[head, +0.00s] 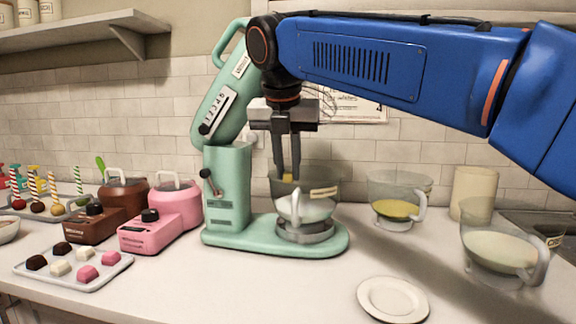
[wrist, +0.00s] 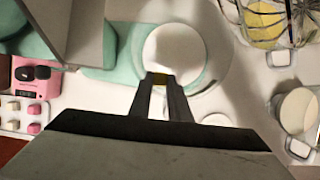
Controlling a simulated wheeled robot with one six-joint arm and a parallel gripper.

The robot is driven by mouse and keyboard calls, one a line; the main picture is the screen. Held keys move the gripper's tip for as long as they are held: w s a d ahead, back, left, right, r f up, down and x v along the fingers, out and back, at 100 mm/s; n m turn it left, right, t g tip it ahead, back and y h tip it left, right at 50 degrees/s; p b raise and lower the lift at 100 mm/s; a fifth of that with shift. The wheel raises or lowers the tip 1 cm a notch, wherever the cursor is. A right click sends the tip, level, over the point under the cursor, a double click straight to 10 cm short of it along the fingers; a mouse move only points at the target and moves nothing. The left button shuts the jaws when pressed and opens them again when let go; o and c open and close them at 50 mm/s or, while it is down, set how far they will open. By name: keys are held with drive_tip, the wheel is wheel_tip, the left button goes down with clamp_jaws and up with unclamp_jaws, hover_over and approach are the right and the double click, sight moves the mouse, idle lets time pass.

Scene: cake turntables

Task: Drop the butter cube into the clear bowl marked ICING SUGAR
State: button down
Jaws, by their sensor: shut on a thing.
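My gripper (head: 287,176) is shut on a small yellow butter cube (head: 288,177). The fingertips are at about rim height of a clear bowl (head: 312,190) on the green mixer's base. In the wrist view they overlap the white contents (wrist: 172,54) near the near side. This bowl has a pale label, too small to read. A second clear bowl (head: 382,186) holds something yellow. A third clear bowl (head: 470,225) at the right holds something cream-coloured. I cannot read ICING SUGAR on any bowl.
The green mixer (head: 228,185) stands with its head tilted up, close left of my gripper. Whisk wires (wrist: 275,18) show in the wrist view. A white plate (head: 392,300) lies at the front. Pink and brown pots and a sweets tray (head: 100,277) stand left.

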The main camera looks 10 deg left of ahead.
drive_tip(key=shift+f, duration=0.35)
